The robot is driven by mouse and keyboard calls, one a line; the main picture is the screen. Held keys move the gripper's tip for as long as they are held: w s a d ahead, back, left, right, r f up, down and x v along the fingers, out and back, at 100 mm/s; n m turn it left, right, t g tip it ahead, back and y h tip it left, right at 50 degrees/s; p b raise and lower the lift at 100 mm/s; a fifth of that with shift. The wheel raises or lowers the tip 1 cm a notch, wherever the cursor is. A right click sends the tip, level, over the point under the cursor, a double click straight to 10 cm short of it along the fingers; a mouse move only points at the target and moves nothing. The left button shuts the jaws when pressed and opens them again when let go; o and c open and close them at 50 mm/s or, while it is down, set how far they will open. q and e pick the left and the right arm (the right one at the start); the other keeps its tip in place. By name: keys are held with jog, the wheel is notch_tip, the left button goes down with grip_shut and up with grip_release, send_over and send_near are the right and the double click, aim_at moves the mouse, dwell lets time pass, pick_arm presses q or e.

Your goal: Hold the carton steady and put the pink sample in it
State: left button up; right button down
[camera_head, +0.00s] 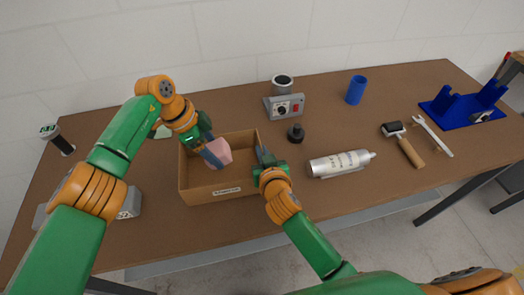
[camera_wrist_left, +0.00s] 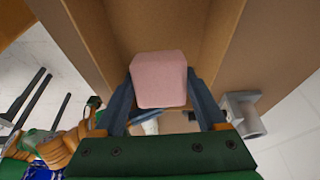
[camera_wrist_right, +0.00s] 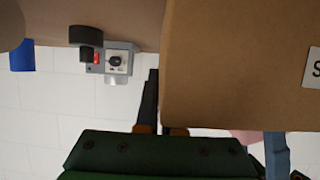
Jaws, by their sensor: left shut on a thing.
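The pink sample (camera_head: 219,151) is a soft-looking block with rounded edges. My left gripper (camera_head: 211,153) is shut on it, with a finger on each side, and holds it at a tilt over the carton's opening. The sample fills the middle of the left wrist view (camera_wrist_left: 158,80), with carton walls around it. The open brown carton (camera_head: 212,191) stands on the table, a label on its front. My right gripper (camera_head: 264,158) is at the carton's right wall. In the right wrist view its fingers close narrowly on that wall; the inner finger is mostly hidden behind the carton (camera_wrist_right: 235,65).

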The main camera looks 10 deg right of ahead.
pick_arm(q)
jog(key=shift+f, duration=1.45)
jog(key=o, duration=1.2)
jog(key=shift+o, duration=0.2)
jog(key=v, duration=1.2)
pick_arm(e)
jog(key=c, duration=1)
grip_release()
jog(key=shift+o, duration=0.2)
